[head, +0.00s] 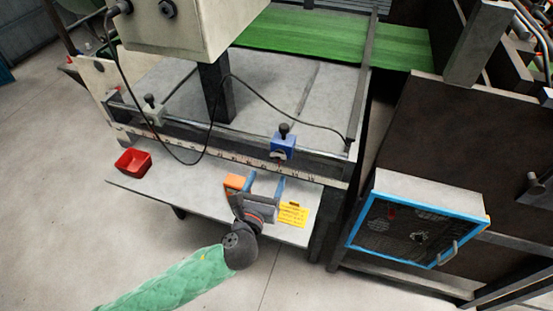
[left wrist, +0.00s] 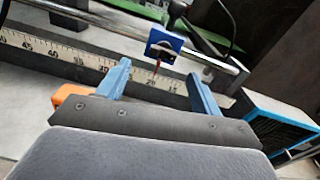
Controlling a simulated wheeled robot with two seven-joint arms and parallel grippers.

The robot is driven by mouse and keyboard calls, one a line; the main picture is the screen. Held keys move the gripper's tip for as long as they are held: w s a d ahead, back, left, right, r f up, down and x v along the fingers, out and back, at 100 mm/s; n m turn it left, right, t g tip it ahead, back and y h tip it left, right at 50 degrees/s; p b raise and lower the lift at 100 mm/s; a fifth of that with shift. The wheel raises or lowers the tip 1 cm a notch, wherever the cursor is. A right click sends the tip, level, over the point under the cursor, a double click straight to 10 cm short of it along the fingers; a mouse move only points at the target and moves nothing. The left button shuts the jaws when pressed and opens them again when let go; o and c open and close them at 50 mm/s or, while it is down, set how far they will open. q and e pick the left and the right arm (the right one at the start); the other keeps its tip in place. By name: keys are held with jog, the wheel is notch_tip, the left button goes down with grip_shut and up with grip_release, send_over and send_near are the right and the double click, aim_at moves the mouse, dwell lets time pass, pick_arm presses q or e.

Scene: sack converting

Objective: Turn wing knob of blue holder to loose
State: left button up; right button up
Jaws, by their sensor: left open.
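The blue holder (head: 283,141) sits on the metal rail above the ruler, with a round black knob (head: 284,128) on top. In the left wrist view the holder (left wrist: 154,35) shows a small grey part on its front, perhaps the wing knob (left wrist: 164,47), too small to tell its setting. A thin red piece (left wrist: 157,68) hangs below it. My left gripper (head: 266,181) is open and empty in front of and below the holder, apart from it. In the left wrist view the holder lies beyond the two blue fingers (left wrist: 159,69). My right gripper is not in view.
A grey holder (head: 153,110) stands farther left on the rail. A red tray (head: 133,162), an orange block (head: 234,182) and a yellow label (head: 293,214) are on the front shelf. A black cable loops near the rail. A blue-framed box (head: 420,230) stands at right.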

aim_at(277, 159)
pick_arm(q)
jog(key=shift+m, duration=0.8)
jog(key=p+x, duration=0.1)
jog(key=x, duration=0.1)
jog(key=p+x, duration=0.1)
jog(key=x, duration=0.1)
jog(key=p+x, duration=0.1)
jog(key=x, duration=0.1)
jog(key=shift+w+d+r, duration=0.25)
jog(key=shift+d+r, duration=0.05)
jog(key=shift+w+d+f, duration=0.15)
jog(key=shift+w, duration=0.4)
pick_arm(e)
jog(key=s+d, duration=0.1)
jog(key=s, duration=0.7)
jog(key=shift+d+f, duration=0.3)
pick_arm(q)
jog(key=c, duration=1)
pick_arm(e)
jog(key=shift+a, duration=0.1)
